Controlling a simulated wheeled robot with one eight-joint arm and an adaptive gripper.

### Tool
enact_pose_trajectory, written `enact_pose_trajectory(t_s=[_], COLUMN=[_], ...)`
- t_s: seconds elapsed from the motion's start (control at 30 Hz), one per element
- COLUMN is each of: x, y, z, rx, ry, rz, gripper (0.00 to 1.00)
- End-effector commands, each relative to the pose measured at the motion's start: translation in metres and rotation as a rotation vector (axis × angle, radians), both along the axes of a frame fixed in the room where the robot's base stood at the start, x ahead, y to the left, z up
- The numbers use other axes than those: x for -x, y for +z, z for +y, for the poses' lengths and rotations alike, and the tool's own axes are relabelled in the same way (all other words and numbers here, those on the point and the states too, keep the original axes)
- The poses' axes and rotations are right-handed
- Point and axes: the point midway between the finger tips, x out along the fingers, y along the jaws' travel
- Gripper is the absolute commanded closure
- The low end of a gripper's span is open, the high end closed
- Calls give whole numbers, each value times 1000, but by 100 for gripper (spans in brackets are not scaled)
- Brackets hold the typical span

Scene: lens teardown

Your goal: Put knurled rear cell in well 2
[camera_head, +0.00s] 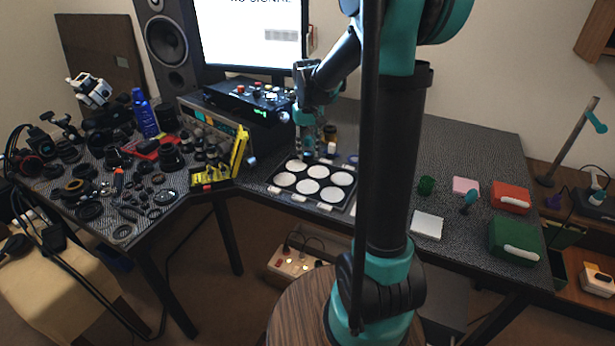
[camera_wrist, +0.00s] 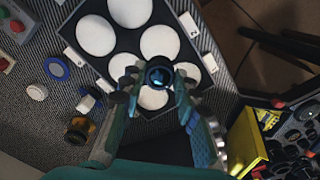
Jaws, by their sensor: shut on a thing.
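My gripper (camera_wrist: 156,82) is shut on a small dark cylinder with a blue glassy top, the knurled rear cell (camera_wrist: 158,74). In the wrist view it overlaps the black tray with round white wells (camera_wrist: 113,40). In the head view my gripper (camera_head: 308,143) points down at the back edge of the tray (camera_head: 272,187), with the held piece partly hidden by the fingers. Its height above the tray is unclear. The white wells in view look empty, though the gripper covers some. A small tag that seems to read 2 (camera_wrist: 195,30) sits at the tray's edge.
Beside the tray are a blue ring (camera_wrist: 57,68), a white cap (camera_wrist: 37,92), a white cylinder (camera_wrist: 86,103) and an amber-banded cylinder (camera_wrist: 78,128). A black device (camera_head: 250,98) stands behind. Green and red cases lie at right.

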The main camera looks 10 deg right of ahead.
Motion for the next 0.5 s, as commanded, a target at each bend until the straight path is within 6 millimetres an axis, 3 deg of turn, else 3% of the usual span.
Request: enact_pose_trajectory(t_s=[0.2, 0.5], x=[-1, 0], y=[-50, -77], z=[0, 0], rx=[0, 0], ry=[0, 0], rz=[0, 0], gripper=[100, 100])
